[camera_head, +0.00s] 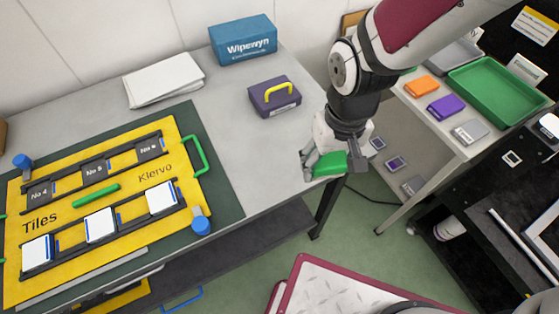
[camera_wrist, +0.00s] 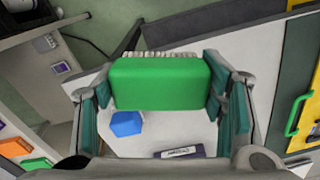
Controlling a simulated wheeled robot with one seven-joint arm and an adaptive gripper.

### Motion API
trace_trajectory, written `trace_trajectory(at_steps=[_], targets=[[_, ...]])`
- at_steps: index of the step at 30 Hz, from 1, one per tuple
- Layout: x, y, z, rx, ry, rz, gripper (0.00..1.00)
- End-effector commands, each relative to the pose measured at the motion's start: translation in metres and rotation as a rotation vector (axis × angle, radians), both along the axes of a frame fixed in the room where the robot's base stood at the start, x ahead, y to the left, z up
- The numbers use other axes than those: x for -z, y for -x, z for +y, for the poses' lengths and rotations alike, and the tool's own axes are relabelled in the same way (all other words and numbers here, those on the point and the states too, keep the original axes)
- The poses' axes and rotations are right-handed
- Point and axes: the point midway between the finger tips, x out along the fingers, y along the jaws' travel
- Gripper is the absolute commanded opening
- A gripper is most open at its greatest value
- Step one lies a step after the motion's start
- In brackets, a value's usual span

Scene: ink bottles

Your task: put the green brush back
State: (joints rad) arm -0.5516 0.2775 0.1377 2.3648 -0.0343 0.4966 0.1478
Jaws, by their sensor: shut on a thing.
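My gripper (camera_head: 325,165) is over the right end of the grey table, shut on the green brush (camera_head: 331,164). In the wrist view the brush (camera_wrist: 155,83) is a green block between the two fingers, with a row of pale bristles (camera_wrist: 165,54) along its upper edge. The fingers hold it by its two ends. In the head view my gripper hides part of the brush. Whether the brush touches the table cannot be told.
The purple case (camera_head: 275,97), blue Wipewyn box (camera_head: 243,40) and white sheets (camera_head: 164,80) stand at the table's back. The yellow tile board (camera_head: 120,205) lies left. A side table with a green tray (camera_head: 455,92) is right. The wrist view shows a blue object (camera_wrist: 125,123) below the brush.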

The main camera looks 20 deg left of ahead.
Motion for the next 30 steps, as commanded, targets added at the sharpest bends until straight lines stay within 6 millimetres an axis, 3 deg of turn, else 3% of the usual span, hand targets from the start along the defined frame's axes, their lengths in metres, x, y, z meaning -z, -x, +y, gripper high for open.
trace_trajectory(at_steps=[3,6,12,17,30], targets=[[0.007,0.050,0.016,-0.135,0.004,-0.005,0.38],[0.011,0.080,0.020,-0.215,0.007,-0.010,0.38],[0.014,0.108,0.019,-0.293,0.012,-0.016,0.38],[0.017,0.095,0.033,-0.299,0.012,-0.015,0.38],[0.026,0.015,0.100,-0.297,0.012,-0.016,0.38]])
